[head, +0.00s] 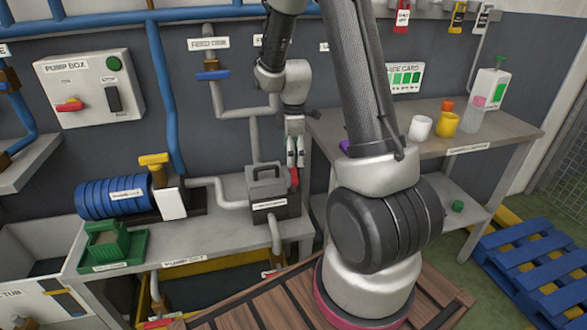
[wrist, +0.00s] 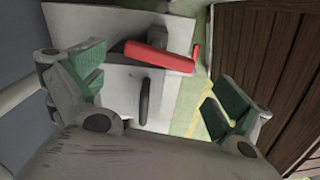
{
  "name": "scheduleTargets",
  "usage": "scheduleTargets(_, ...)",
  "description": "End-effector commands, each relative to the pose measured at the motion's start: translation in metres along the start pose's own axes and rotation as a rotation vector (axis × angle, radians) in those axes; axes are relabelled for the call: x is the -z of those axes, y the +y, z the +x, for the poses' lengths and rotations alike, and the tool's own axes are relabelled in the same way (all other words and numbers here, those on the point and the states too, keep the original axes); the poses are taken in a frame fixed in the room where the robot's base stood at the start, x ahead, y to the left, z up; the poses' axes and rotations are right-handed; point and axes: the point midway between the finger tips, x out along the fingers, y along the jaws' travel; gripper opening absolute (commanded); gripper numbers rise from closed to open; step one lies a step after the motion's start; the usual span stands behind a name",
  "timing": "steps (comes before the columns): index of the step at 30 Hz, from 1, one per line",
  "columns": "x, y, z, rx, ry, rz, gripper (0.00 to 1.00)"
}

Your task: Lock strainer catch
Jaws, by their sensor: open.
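The strainer (head: 266,190) is a dark grey box with a lid handle on the bench in the head view. Its red catch (head: 294,178) shows at the box's right side. In the wrist view the red catch (wrist: 158,57) is a bar with a bent end, lying across a pale surface. My gripper (head: 295,160) points down just above the catch. In the wrist view my gripper (wrist: 152,85) is open, with green pads on both sides and nothing between them gripped. The catch appears beyond the fingertips; contact cannot be told.
A blue pump (head: 112,197) and a green tray (head: 112,246) stand left on the bench. Grey pipes run behind the strainer. A side table (head: 380,142) with cups and a bottle (head: 485,98) is at right. A blue pallet (head: 535,260) lies on the floor.

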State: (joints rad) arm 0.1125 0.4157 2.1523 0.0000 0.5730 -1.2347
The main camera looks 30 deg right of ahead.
Motion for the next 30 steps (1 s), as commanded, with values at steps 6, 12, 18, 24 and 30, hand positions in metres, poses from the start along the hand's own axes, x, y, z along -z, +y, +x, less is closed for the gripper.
scheduleTargets(6, 0.000, -0.001, 0.038, 0.003, -0.001, 0.002, 1.00)
scheduleTargets(12, 0.000, -0.001, 0.055, 0.001, 0.000, 0.003, 1.00)
scheduleTargets(18, 0.000, 0.000, 0.057, 0.000, 0.000, 0.003, 1.00)
scheduleTargets(24, 0.000, 0.000, 0.056, 0.000, 0.000, 0.004, 0.76)
scheduleTargets(30, 0.000, 0.000, 0.056, 0.000, 0.000, 0.006, 0.71)
